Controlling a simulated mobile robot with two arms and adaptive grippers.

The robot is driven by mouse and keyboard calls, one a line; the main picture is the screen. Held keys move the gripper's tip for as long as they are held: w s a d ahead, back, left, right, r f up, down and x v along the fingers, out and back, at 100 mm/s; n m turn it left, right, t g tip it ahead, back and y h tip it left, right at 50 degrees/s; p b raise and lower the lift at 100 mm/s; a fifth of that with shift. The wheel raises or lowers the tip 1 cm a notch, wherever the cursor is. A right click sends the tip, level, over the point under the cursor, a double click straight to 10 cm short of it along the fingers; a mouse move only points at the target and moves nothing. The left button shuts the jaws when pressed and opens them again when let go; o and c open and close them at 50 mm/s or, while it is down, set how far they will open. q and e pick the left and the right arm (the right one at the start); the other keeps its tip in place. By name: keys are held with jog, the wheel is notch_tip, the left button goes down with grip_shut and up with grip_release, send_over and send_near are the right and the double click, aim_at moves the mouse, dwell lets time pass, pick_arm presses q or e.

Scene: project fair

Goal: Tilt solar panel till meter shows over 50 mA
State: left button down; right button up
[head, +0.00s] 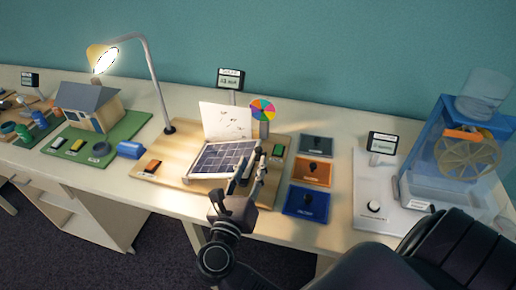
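The solar panel (222,158) is a dark, gridded panel with a pale frame, tilted on a wooden board (178,140) below the lit desk lamp (101,60). A small meter (231,79) stands behind it; its display ends in mA, but the digits are too small to read surely. My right gripper (251,167) is at the panel's right front corner. Its fingers are apart, one overlapping the panel in the picture and one to its right. I cannot tell whether they touch it. My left gripper is out of view.
A white sheet (226,121) and a coloured wheel (263,109) stand behind the panel. A model house (90,107) is left, three coloured switch plates (310,172) right, and a water-wheel model (466,150) far right. My dark arm covers the front right table edge.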

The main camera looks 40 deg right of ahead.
aim_at(258, 148)
jog(key=p+x, duration=0.1)
jog(key=x, duration=0.4)
jog(key=shift+w+d+r+p, duration=0.15)
jog(key=shift+w+d+p, duration=0.05)
jog(key=shift+p, duration=0.1)
jog(key=shift+w+d, duration=0.35)
jog(key=shift+d, duration=0.1)
grip_shut()
